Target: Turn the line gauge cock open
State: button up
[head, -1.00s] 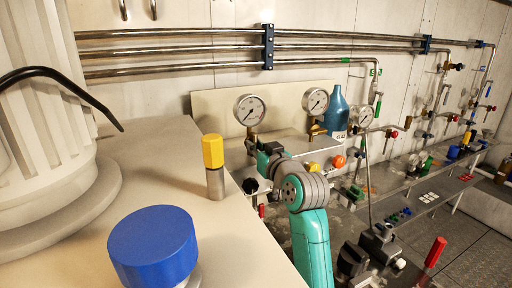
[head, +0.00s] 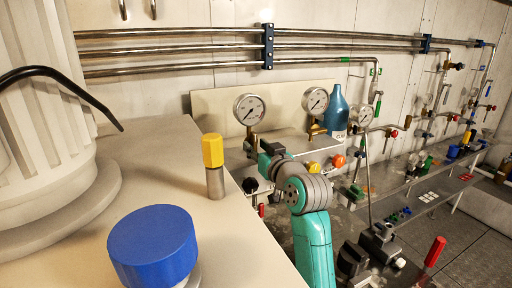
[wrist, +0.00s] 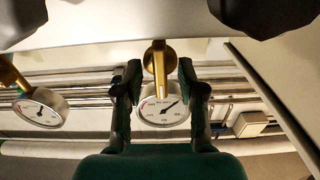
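A round white gauge (head: 250,109) stands at the front of the bench in the head view. It also shows in the wrist view (wrist: 163,109), where a brass stem and round brass fitting (wrist: 158,55) meet it. My gripper (wrist: 158,72) is open, with one dark finger on each side of the brass part. Gaps show between both fingers and the brass, so it holds nothing. I cannot tell the cock handle apart from the stem.
A second gauge (head: 316,101) on a brass fitting and a blue bottle (head: 337,112) stand to the right. Yellow (head: 313,167) and orange (head: 338,160) knobs sit near my arm.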

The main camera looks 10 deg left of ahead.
jog(key=v, duration=1.1)
jog(key=shift+d, duration=0.1)
jog(key=s+d+f+m+h, duration=0.2)
jog(key=s+d+f, duration=0.35)
jog(key=f, duration=0.45)
jog(key=s+d+f+m+t+h, duration=0.15)
jog(key=s+d+f, duration=0.35)
jog(key=f, duration=0.5)
jog(key=s+d+f+m+g+h, duration=0.1)
jog(key=s+d+f+m+h, duration=0.15)
jog(key=s+f, duration=0.6)
jog(key=s+d+f+h, duration=0.1)
jog(key=s+d+f, duration=0.25)
jog(key=s, duration=0.45)
jog(key=s+d+f+h, duration=0.25)
jog(key=s+f, duration=0.25)
jog(key=s, duration=0.3)
jog(key=d+v, duration=0.2)
jog(key=v, duration=1.5)
jog(key=shift+s+d+f+m, duration=0.2)
jog(key=shift+s+d+m, duration=0.05)
jog(key=shift+d+m, duration=0.05)
